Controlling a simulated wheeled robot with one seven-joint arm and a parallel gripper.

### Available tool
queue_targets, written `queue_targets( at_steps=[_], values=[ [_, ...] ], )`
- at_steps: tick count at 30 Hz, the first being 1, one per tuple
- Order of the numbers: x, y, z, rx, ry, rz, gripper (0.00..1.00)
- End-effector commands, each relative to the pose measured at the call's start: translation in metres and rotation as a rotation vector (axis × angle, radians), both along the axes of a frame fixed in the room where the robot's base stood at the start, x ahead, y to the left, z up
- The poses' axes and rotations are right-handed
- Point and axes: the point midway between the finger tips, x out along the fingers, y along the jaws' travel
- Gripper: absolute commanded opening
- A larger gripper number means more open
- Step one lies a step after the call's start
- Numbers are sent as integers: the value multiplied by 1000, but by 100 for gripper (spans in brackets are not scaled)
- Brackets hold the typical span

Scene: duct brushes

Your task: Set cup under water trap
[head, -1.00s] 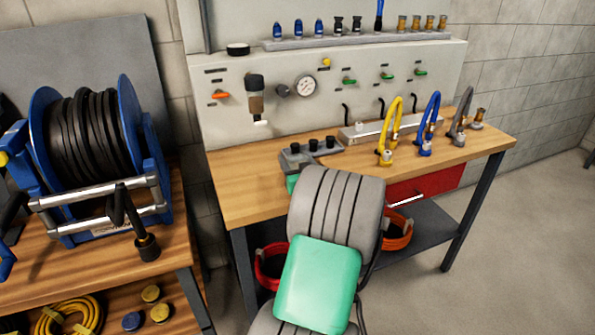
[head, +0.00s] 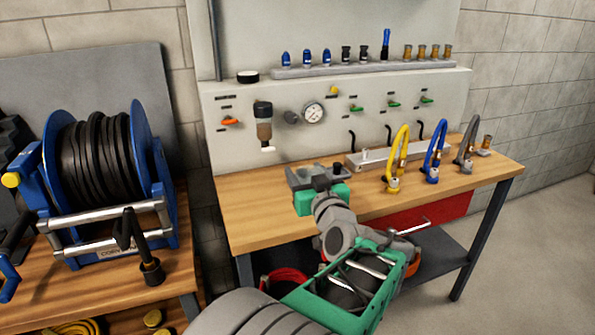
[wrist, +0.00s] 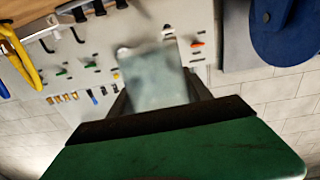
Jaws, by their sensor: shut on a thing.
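The water trap (head: 263,128) hangs on the grey wall panel, with a dark top, an amber bowl and a white drain tip. My gripper (head: 318,186) is over the left part of the bench, below and right of the trap in the head view. In the wrist view my gripper (wrist: 158,92) is shut on a pale, translucent grey cup (wrist: 154,76), with a dark finger on each side. The wrist picture is upside down, and the cup covers part of the panel. I cannot make out the cup in the head view. The cup and trap look apart.
A grey rack with black pieces (head: 337,168) is beside my gripper on the bench (head: 240,207). Yellow (head: 396,160), blue (head: 434,152) and grey hoses stand to the right. A gauge (head: 313,112) is right of the trap. A blue reel (head: 133,150) stands left.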

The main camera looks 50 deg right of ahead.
Motion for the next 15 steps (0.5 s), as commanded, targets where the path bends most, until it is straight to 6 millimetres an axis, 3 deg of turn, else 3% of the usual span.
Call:
queue_targets(
  at_steps=[4, 7, 11, 15],
  values=[
    [-3, 8, 4, 0, 0, 6, 11],
    [11, 18, 4, 3, 1, 45, 11],
    [50, 50, 0, 3, 2, 155, 11],
    [103, 110, -9, 3, 2, 324, 11]
  ],
)
